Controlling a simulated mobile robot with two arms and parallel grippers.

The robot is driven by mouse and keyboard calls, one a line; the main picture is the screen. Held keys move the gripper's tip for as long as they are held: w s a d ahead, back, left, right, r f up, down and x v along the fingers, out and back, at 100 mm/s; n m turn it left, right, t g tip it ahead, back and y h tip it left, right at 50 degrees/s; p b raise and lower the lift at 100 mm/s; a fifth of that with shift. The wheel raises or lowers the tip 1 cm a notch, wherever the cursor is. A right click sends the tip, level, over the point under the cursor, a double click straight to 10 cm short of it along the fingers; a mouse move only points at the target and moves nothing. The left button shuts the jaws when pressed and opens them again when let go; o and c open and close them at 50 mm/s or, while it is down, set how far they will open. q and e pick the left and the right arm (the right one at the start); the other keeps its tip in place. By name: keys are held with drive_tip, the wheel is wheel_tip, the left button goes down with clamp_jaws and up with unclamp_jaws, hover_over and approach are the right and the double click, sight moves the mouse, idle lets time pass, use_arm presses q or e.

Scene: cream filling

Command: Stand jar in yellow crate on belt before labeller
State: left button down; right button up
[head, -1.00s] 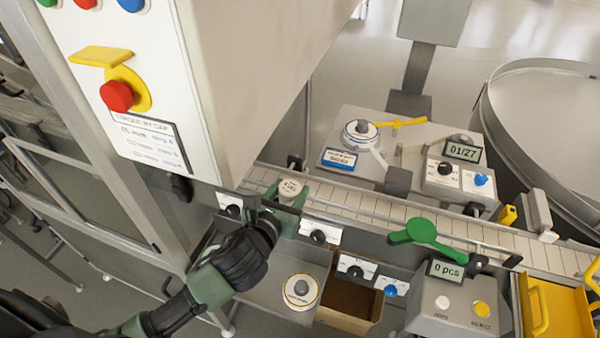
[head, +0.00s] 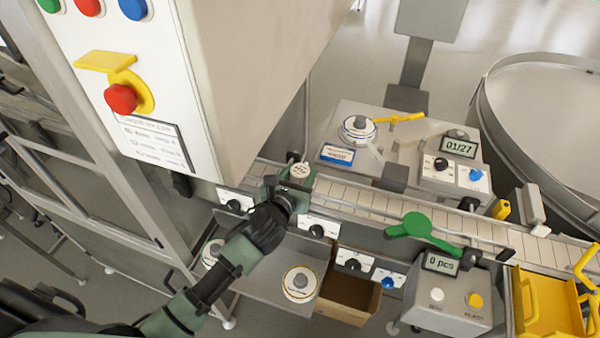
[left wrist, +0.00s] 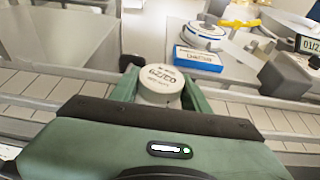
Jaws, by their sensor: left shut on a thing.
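A jar with a pale printed lid (head: 300,171) is between the fingers of my left gripper (head: 290,182). The left wrist view shows the lid (left wrist: 161,84) close up, with a green finger on each side. My left gripper is shut on this jar over the left part of the conveyor belt (head: 350,197). I cannot tell whether the jar's base touches the belt. The labeller (head: 388,147), with a label reel and a 01/27 display, stands behind the belt. A yellow crate (head: 545,304) is at the right front. My right gripper is not in view.
A large control cabinet (head: 250,80) rises close behind and left of my left gripper. A green paddle (head: 420,230) extends by the belt's front rail. An open cardboard box (head: 349,296) and a counter (head: 440,290) reading 0 pcs are below. A round table (head: 550,130) stands back right.

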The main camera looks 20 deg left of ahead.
use_arm(q)
drive_tip(key=shift+f, duration=0.25)
drive_tip(key=c, duration=0.7)
unclamp_jaws()
drive_tip(key=shift+r, duration=0.1)
drive_tip(key=shift+s+r, duration=0.1)
drive_tip(key=shift+r, duration=0.15)
drive_tip(key=b+v, duration=0.1)
drive_tip(key=v, duration=1)
drive_tip(key=shift+s, duration=0.4)
drive_tip(key=shift+r, duration=0.1)
